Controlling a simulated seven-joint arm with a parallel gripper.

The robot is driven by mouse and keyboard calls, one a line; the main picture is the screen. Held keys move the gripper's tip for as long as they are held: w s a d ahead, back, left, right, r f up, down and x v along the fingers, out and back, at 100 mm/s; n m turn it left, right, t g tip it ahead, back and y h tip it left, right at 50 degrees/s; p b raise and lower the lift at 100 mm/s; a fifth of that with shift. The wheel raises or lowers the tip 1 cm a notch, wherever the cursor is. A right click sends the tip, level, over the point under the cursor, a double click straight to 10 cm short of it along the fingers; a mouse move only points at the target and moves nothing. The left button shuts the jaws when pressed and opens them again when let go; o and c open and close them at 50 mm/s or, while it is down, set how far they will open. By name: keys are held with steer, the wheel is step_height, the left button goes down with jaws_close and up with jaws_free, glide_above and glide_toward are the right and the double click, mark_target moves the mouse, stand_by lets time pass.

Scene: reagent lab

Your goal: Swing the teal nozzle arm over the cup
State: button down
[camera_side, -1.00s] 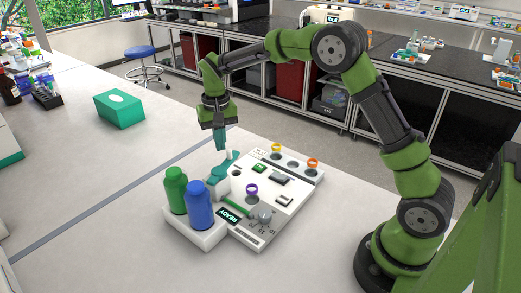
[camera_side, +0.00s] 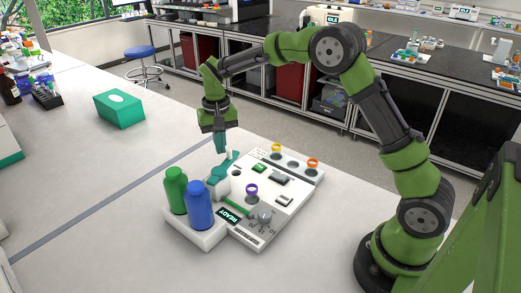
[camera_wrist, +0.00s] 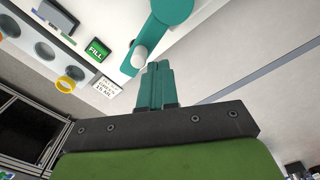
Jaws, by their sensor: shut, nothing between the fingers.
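The teal nozzle arm (camera_side: 212,171) sits at the back left of the white dispenser (camera_side: 277,213), beside the bottles. In the wrist view the teal nozzle arm (camera_wrist: 148,35) has a rounded end and a white tip. My gripper (camera_side: 220,151) is shut and empty, pointing down close beside the nozzle arm. In the wrist view its teal fingertips (camera_wrist: 158,65) are right beside the white tip; I cannot tell whether they touch. A purple-rimmed cup (camera_side: 252,189) stands on the dispenser, to the right of the nozzle arm. Yellow-rimmed (camera_side: 276,148) and orange-rimmed (camera_side: 313,162) cups sit at the back.
A green bottle (camera_side: 176,191) and a blue bottle (camera_side: 199,207) stand at the dispenser's left. A green FILL button (camera_wrist: 96,50) is on its top, and a READY display (camera_side: 229,216) is at its front. A green box (camera_side: 119,110) lies farther left.

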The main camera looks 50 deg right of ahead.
steer(key=shift+f, duration=1.3)
steer(key=shift+s+d, duration=0.2)
steer(key=shift+s, duration=0.05)
steer(key=shift+w, duration=0.6)
step_height(320, 180, up, 7)
steer(key=shift+a+r, duration=0.15)
steer(key=shift+a, duration=0.15)
steer(key=c, duration=1.8)
jaws_free()
steer(key=shift+w, duration=0.1)
steer(key=o, duration=0.7)
steer(key=s+d+r, duration=0.1)
steer(key=s+r, duration=0.2)
steer(key=r, duration=0.8)
steer(key=shift+s, duration=0.2)
step_height(320, 180, down, 16)
steer(key=shift+f, duration=0.25)
